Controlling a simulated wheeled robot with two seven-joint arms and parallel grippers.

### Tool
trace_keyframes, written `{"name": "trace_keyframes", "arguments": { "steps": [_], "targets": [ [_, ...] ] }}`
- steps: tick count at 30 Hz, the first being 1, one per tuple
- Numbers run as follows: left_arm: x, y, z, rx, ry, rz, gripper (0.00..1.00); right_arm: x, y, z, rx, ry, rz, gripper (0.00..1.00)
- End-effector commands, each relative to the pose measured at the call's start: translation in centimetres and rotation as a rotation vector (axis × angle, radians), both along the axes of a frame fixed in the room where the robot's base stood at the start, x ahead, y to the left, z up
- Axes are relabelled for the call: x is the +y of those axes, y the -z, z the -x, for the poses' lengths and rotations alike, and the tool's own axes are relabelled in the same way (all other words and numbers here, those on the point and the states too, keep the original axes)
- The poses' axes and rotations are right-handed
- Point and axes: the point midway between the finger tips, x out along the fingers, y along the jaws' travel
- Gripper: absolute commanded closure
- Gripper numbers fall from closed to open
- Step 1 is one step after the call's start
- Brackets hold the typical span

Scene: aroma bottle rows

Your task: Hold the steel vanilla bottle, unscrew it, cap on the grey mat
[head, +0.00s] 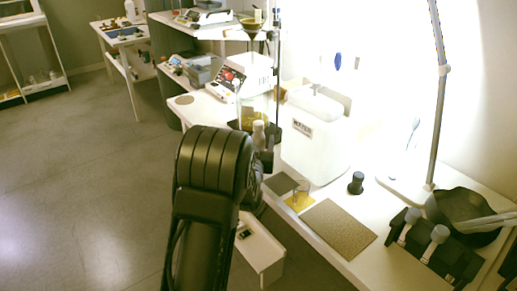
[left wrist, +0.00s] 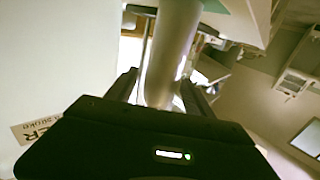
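A steel bottle (left wrist: 172,50) rises between the two fingers of my left gripper (left wrist: 163,92) in the left wrist view. The fingers flank it closely and appear shut on it. In the head view, a bottle with a pale top (head: 258,134) shows upright just beyond my left wrist. My dark arm hides its lower part and most of the gripper. I cannot read a vanilla label. A small dark grey mat (head: 279,184) lies bare on the table's near edge, right of my left wrist. My right gripper is not in view.
A yellow mat (head: 293,206) holds a small clear glass. A brown mat (head: 338,229) lies bare to its right. A white box-shaped unit (head: 316,150) stands behind. A small black object (head: 356,183), a dark rack with pale-topped bottles (head: 430,255) and a black bowl (head: 465,208) stand right.

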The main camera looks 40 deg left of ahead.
Motion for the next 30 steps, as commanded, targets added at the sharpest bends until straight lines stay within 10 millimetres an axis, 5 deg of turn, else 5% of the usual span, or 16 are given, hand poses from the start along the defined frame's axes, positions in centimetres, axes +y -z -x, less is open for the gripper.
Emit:
{"name": "trace_keyframes", "arguments": {
  "steps": [21,30],
  "targets": [
    [0.0,0.0,0.01,0.0,0.0,0.0,0.99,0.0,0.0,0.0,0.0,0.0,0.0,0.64],
    [0.0,-0.08,-0.01,-0.002,0.0,-0.001,1.0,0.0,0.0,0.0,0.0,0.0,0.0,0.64]
  ]
}}
